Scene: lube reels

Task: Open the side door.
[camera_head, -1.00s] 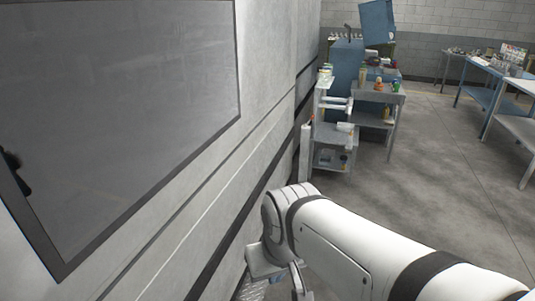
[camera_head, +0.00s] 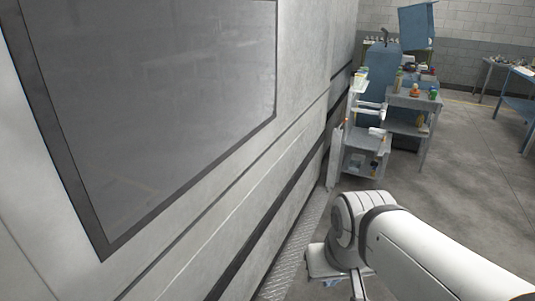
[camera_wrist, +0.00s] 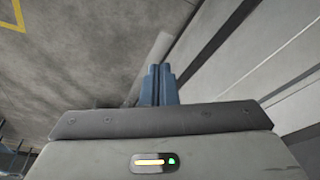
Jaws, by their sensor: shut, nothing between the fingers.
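A pale grey vehicle-like side wall (camera_head: 235,190) with a large dark-framed grey window (camera_head: 160,90) fills the left of the head view. I see no handle on it, and I cannot tell where the side door's edges are. My gripper shows in the wrist view with its two blue fingers (camera_wrist: 159,84) together and empty. Pale wall panels (camera_wrist: 275,50) are to the right of the fingers there, apart from them in the picture. In the head view my gripper is low beside the wall, mostly hidden by my arm.
A grey shelf cart (camera_head: 365,140) and a workbench with bottles (camera_head: 415,102) stand ahead along the wall. A blue cabinet (camera_head: 382,72) is behind them. More tables (camera_head: 520,90) stand at the far right. A tread-plate step (camera_head: 297,240) runs along the wall's foot. Open concrete floor (camera_head: 460,170) lies to the right.

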